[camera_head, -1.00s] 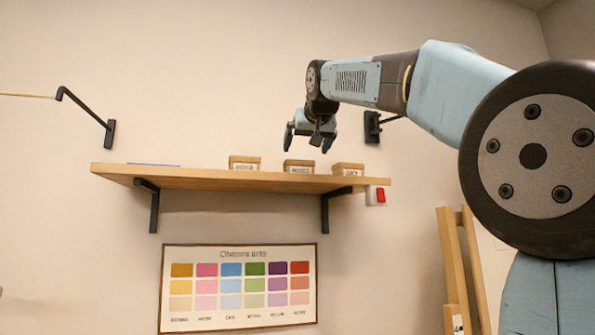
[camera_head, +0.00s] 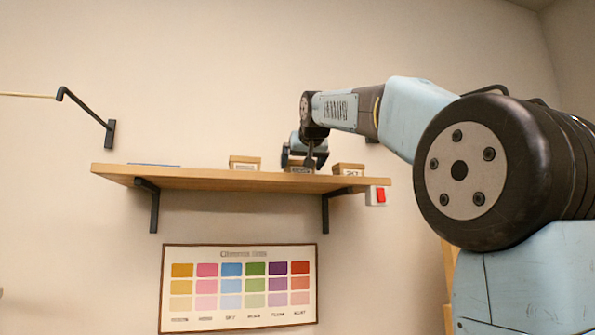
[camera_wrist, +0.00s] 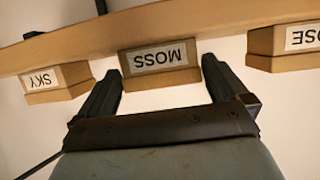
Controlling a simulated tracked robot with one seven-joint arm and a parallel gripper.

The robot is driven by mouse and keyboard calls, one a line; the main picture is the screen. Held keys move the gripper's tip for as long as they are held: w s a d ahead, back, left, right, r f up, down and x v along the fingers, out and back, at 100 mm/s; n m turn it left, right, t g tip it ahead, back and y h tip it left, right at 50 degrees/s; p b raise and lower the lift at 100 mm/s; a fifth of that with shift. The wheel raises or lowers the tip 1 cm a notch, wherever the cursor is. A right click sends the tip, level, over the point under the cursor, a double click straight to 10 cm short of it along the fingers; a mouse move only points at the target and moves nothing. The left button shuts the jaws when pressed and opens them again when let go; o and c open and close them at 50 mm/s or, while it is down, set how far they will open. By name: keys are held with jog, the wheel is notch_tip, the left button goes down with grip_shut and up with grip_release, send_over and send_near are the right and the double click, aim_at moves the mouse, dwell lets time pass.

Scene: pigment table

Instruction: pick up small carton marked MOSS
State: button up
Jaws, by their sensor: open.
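The MOSS carton (camera_wrist: 160,62) is a small tan box with a white label, upside down in the wrist view. It stands between two other cartons on the wooden shelf. My gripper (camera_wrist: 161,80) is open, with one finger at each side of the MOSS carton's near part. In the wrist view a gap shows beside each finger. In the head view my gripper (camera_head: 302,160) is low at the middle carton (camera_head: 299,170), which it mostly hides.
The SKY carton (camera_wrist: 57,82) and a carton whose label ends in OSE (camera_wrist: 285,46) stand on either side. A colour chart (camera_head: 238,287) hangs below. The shelf's left part is mostly clear.

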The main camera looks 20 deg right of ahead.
jog(key=c, duration=0.7)
jog(key=shift+c, duration=0.4)
jog(key=shift+r, duration=0.1)
